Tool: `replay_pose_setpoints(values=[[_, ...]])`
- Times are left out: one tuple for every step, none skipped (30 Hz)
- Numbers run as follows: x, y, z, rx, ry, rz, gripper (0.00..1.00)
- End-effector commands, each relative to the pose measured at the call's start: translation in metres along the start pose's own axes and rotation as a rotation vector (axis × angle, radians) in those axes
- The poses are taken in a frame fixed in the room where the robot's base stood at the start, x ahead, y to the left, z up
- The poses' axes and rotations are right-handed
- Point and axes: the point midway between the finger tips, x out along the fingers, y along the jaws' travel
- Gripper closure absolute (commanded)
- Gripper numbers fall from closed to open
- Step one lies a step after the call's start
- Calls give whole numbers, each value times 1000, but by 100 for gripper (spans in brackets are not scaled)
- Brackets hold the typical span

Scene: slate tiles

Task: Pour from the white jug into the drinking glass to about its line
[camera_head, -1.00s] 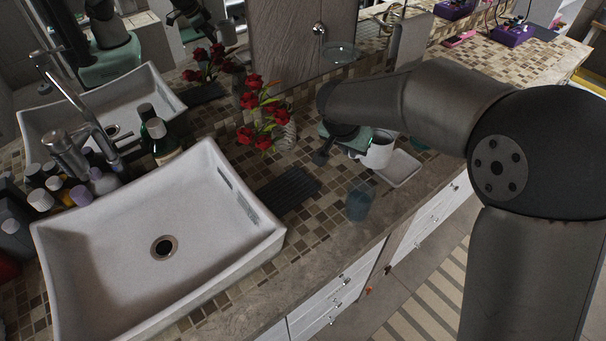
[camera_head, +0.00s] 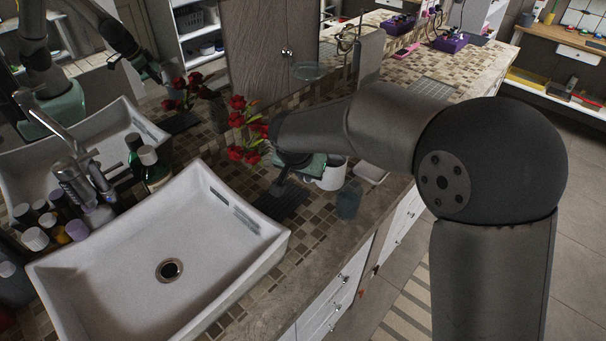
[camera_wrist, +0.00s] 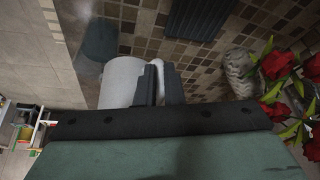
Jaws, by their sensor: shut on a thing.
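The white jug (camera_head: 331,174) is held by my gripper (camera_head: 302,174) above the tiled counter, on the near side of the flowers. In the wrist view the jug (camera_wrist: 121,84) sits at the fingers of my gripper (camera_wrist: 158,84), which are shut on it, seemingly at its handle side. The blue-grey drinking glass (camera_head: 348,203) stands on the counter near its front edge, just right of and below the jug in the head view. It also shows in the wrist view (camera_wrist: 100,42), beyond the jug. The line on the glass and the jug's contents cannot be made out.
A white tray (camera_head: 371,172) lies behind the glass. A dark ridged mat (camera_head: 280,199) lies between sink and glass. The white sink (camera_head: 120,270) fills the left. Red flowers in a patterned vase (camera_wrist: 241,72) stand close to my gripper.

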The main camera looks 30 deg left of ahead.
Motion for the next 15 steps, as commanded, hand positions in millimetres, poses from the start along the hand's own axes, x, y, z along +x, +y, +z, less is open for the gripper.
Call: replay_pose_setpoints(values=[[-2,1,-1,5,0,-7,100],[-2,1,-1,7,0,-12,100],[-3,0,-2,9,1,-19,100],[-4,0,-2,11,1,-24,100],[-4,0,-2,14,2,-30,100],[-5,0,-2,17,2,-36,100],[-6,0,-3,19,2,-40,100],[-6,0,-3,22,3,-45,100],[-7,0,-4,25,3,-52,100],[-7,0,-4,27,3,-56,100],[-7,0,-4,29,3,-59,100],[-8,0,-4,31,3,-64,100],[-8,0,-4,33,2,-69,100],[-8,0,-4,34,2,-73,100],[-9,-1,-4,37,3,-79,100]])
